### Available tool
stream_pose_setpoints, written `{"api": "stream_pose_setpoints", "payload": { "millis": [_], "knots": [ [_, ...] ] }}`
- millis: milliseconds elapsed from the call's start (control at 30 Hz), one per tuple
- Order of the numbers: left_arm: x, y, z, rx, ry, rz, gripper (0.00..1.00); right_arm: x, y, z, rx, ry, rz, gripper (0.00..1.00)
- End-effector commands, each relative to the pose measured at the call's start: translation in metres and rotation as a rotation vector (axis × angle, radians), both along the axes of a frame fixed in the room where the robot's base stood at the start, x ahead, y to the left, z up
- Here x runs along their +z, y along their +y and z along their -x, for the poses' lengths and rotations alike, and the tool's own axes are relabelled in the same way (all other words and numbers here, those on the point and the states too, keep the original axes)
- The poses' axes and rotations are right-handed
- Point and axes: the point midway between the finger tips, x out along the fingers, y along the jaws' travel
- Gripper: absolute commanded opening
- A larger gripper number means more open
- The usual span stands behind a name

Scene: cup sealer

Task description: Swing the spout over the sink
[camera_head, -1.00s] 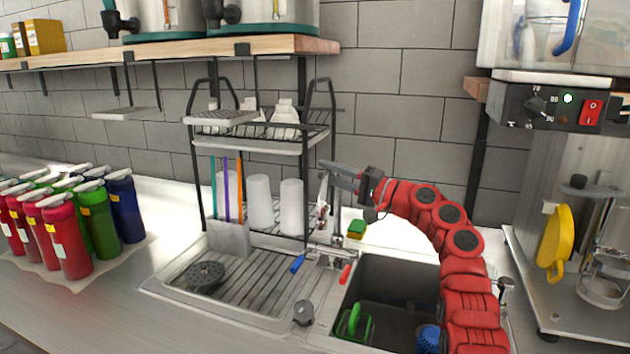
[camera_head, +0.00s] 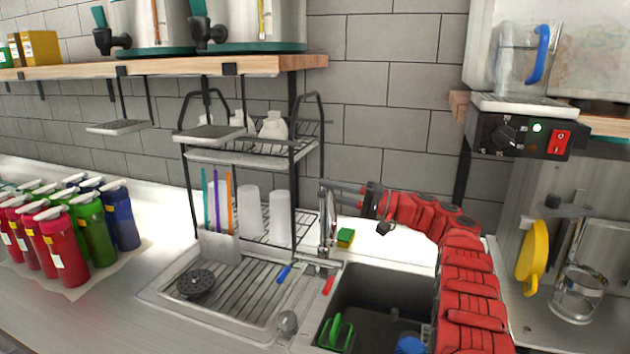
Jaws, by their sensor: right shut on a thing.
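The metal spout (camera_head: 326,222) of the tap stands upright behind the divide between the drainboard and the sink. The tap has a blue handle (camera_head: 284,273) on the left and a red handle (camera_head: 328,285) on the right. The dark sink basin (camera_head: 372,287) lies to the right and in front. My right gripper (camera_head: 332,187) reaches in from the right and is shut on the upper part of the spout. The jaws partly hide the spout's top, and I cannot tell exactly where its outlet points. My left gripper is out of view.
A green and yellow sponge (camera_head: 345,237) lies behind the basin. A green brush (camera_head: 336,329) and a blue item (camera_head: 410,345) are in the sink. A black dish rack (camera_head: 296,150) with white cups stands close on the left. Coloured bottles (camera_head: 70,225) stand far left.

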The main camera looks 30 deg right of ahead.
Motion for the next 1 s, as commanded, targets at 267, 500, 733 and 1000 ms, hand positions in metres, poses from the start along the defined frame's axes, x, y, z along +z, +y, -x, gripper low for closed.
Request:
{"api": "stream_pose_setpoints", "payload": {
  "millis": [267,500,733,1000],
  "knots": [
    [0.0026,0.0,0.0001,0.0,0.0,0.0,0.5,-0.0024,-0.0029,0.0024,0.0,0.002,-0.004,0.0],
    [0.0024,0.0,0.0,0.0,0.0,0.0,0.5,-0.002,-0.0023,0.0022,0.001,0.002,-0.003,0.37],
    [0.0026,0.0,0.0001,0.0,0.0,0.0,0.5,-0.0004,-0.0022,0.0023,0.001,-0.001,-0.003,0.58],
    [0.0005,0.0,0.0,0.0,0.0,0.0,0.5,-0.0013,-0.0032,0.0035,0.001,-0.003,-0.003,0.58]
  ]
}}
